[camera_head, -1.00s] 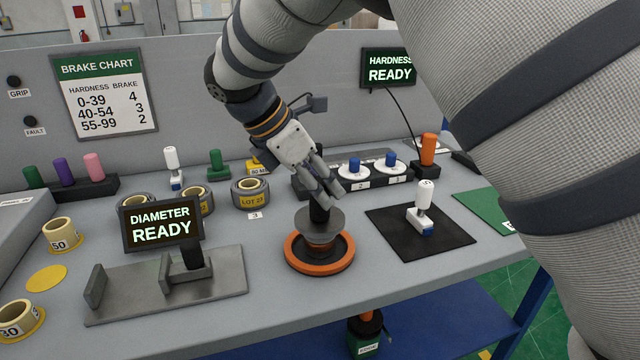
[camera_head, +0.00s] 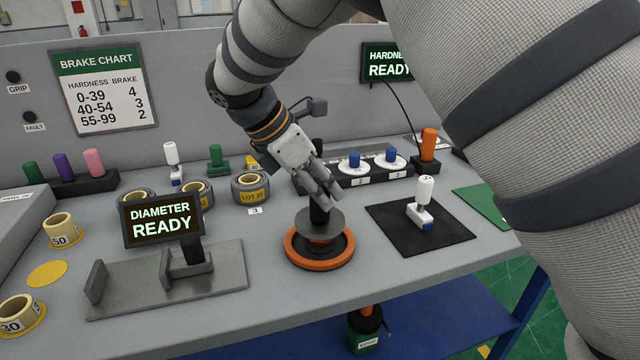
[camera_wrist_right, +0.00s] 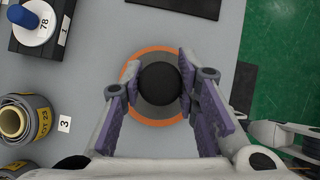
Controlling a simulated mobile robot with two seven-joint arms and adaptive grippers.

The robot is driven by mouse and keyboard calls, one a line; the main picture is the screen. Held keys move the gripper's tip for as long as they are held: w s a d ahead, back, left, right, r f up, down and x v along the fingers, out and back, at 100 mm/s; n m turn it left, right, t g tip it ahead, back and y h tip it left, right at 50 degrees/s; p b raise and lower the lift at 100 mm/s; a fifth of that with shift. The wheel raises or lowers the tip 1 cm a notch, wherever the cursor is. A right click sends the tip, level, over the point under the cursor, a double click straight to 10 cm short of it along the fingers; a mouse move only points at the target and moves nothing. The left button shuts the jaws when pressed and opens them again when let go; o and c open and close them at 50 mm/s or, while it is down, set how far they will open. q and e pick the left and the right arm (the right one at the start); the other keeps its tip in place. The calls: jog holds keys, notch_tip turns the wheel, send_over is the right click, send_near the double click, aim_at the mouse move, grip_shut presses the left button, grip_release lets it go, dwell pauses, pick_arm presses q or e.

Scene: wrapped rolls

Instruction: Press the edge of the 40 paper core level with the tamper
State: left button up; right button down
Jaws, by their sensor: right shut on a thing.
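The tamper (camera_head: 308,225) is upright over the orange ring fixture (camera_head: 291,256), with a black handle and a wide grey disc. My right gripper (camera_head: 325,193) comes down from above and is shut on its handle. In the right wrist view the round black top of the tamper (camera_wrist_right: 160,83) sits between the purple finger pads of the gripper (camera_wrist_right: 163,92). No core marked 40 can be made out; the space under the disc is mostly hidden, so contact there cannot be told. My left gripper is not in view.
Cores marked 50 (camera_head: 60,230) and 30 (camera_head: 20,315) stand at the left, with a bare yellow disc (camera_head: 47,274) between them. The diameter gauge (camera_head: 165,280) is left of the fixture. A black mat (camera_head: 400,238) with a white-handled stamp (camera_head: 424,205) lies right.

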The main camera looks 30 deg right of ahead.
jog(key=shift+s+f, duration=0.1)
jog(key=shift+f, duration=0.65)
dwell(1.5)
jog(key=shift+r, duration=0.15)
jog(key=shift+r, duration=4.15)
jog(key=shift+r, duration=2.5)
